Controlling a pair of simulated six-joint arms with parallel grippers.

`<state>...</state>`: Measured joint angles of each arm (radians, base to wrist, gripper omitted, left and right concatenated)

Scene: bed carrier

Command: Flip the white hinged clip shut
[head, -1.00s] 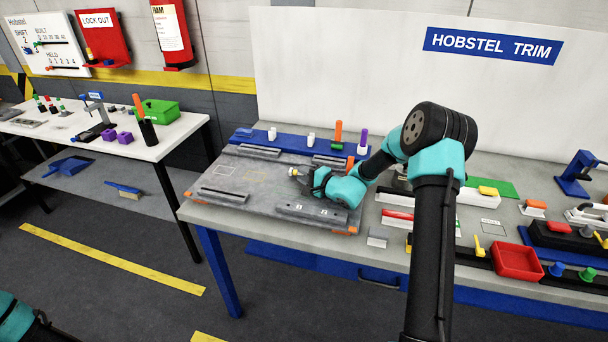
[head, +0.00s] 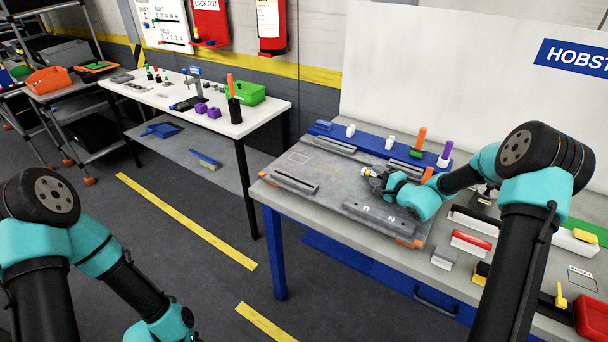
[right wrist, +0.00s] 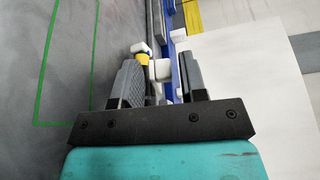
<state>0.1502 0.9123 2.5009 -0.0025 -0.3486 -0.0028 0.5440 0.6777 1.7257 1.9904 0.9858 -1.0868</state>
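In the head view, my right gripper (head: 374,176) is low over the grey board on the bench. A small white piece with a yellow part (head: 366,171) shows at its fingertips. In the right wrist view, my right gripper (right wrist: 162,78) has its two fingers apart. A white block (right wrist: 160,70) lies between them, with a gap to the right finger; contact with the left finger cannot be told. A yellow part (right wrist: 143,57) is just beyond the left finger. I cannot tell how far the clip is hinged. My left gripper is out of view; only its arm shows.
A blue rail (head: 330,132) with white pieces (head: 350,130) runs behind the board. Orange (head: 420,138) and purple (head: 446,152) upright handles stand near it. Grey bars (head: 290,180) lie on the board. A white side table (head: 262,116) stands to the left.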

